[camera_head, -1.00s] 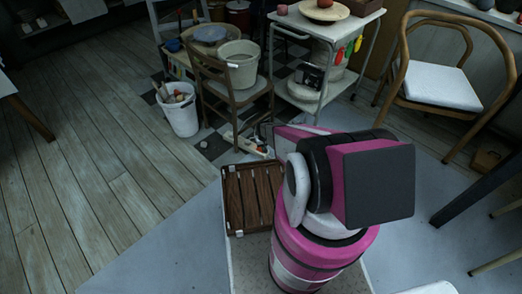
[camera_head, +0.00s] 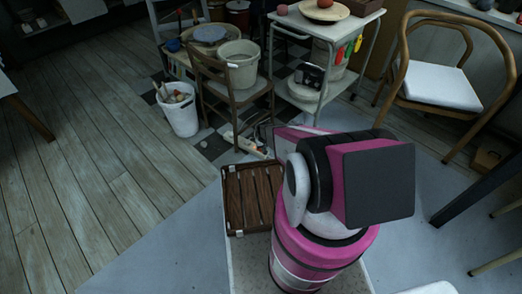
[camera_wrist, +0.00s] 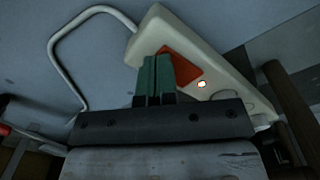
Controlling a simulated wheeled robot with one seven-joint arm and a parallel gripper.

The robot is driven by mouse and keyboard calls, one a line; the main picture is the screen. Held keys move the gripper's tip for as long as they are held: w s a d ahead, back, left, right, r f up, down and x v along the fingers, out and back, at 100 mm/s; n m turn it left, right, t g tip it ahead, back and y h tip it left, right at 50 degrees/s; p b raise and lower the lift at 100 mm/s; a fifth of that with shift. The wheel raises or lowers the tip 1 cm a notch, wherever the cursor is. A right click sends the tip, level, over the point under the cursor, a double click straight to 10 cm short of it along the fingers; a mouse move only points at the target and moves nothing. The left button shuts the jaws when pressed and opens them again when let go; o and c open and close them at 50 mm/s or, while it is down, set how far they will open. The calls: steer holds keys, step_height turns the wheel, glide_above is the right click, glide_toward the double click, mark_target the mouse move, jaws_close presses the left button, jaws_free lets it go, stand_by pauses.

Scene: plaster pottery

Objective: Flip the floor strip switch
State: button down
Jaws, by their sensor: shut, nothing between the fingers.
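The floor strip (camera_head: 246,143) lies on the floor by the wooden chair in the head view, partly hidden by my arm. In the wrist view the cream strip (camera_wrist: 215,82) runs diagonally behind my gripper. Its orange-red switch (camera_wrist: 186,68) sits near the upper end, with a small bright white spot with a reddish edge beside it. My gripper (camera_wrist: 157,62) is shut and empty, its green fingertips overlapping the left part of the switch. I cannot tell whether they touch it. In the head view my gripper is hidden behind my arm.
A pale cable (camera_wrist: 62,50) loops left of the strip. The wooden chair (camera_head: 212,80) with a bucket (camera_head: 240,64) stands over the strip area. A white bin (camera_head: 180,112) is to the left, a metal trolley (camera_head: 318,75) to the right. A slatted wooden crate (camera_head: 250,197) is nearer.

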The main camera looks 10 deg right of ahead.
steer(key=shift+r, duration=3.45)
steer(key=s+r, duration=0.7)
steer(key=r, duration=0.7)
steer(key=s+r, duration=0.7)
steer(key=r, duration=0.7)
steer(key=s+r+m, duration=0.1)
steer(key=s+r, duration=0.6)
steer(key=r, duration=0.8)
steer(key=shift+s, duration=0.2)
steer(key=shift+r, duration=0.1)
